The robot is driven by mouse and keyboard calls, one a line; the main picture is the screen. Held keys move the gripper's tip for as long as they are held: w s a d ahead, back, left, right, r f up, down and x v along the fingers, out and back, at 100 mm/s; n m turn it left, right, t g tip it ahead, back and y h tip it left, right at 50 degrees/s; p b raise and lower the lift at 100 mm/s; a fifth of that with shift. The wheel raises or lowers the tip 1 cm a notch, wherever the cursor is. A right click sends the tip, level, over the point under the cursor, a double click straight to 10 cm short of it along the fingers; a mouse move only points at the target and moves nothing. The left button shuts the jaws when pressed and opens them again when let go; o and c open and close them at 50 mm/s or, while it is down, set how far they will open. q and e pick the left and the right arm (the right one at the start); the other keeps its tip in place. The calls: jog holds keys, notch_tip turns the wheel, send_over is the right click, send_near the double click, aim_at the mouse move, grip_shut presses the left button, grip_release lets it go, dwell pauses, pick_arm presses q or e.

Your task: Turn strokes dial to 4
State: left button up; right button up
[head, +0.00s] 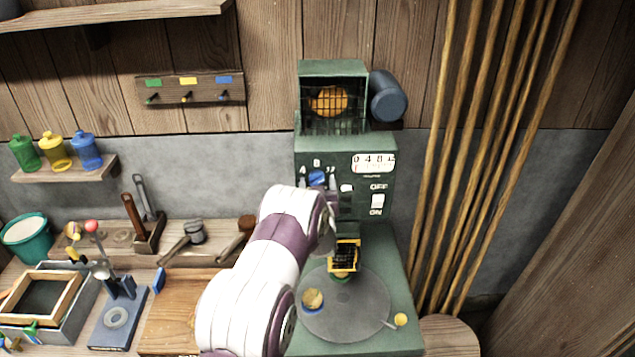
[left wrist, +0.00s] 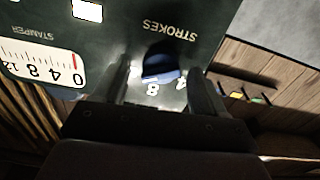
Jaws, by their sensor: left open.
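The strokes dial is a blue knob (head: 318,178) on the front of the green machine, with 4 at its left, 8 above and 12 at its right. In the left wrist view, upside down, the blue knob (left wrist: 161,66) sits under the word STROKES, with 8 and 4 readable beside it. I cannot tell which number it points to. My left gripper (left wrist: 158,75) is open, its two dark fingers on either side of the knob; contact is not clear. In the head view my arm's wrist hides most of this gripper. My right gripper is not in view.
The panel also has a 0-to-12 scale (head: 373,162) and a white OFF/ON switch (head: 377,201). A round plate (head: 362,309) lies below, under a black and yellow stamper (head: 344,257). Wooden poles (head: 487,150) stand at right; tools crowd the bench at left.

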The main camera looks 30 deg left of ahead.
pick_arm(q)
jog(key=shift+w+a+f, duration=0.15)
jog(key=shift+w+f, duration=0.1)
jog(key=c, duration=1.1)
jog(key=shift+o, duration=0.2)
jog(key=shift+f+n+b, duration=0.1)
jog(key=shift+n+b, duration=11.8)
jog(key=shift+b, duration=4.95)
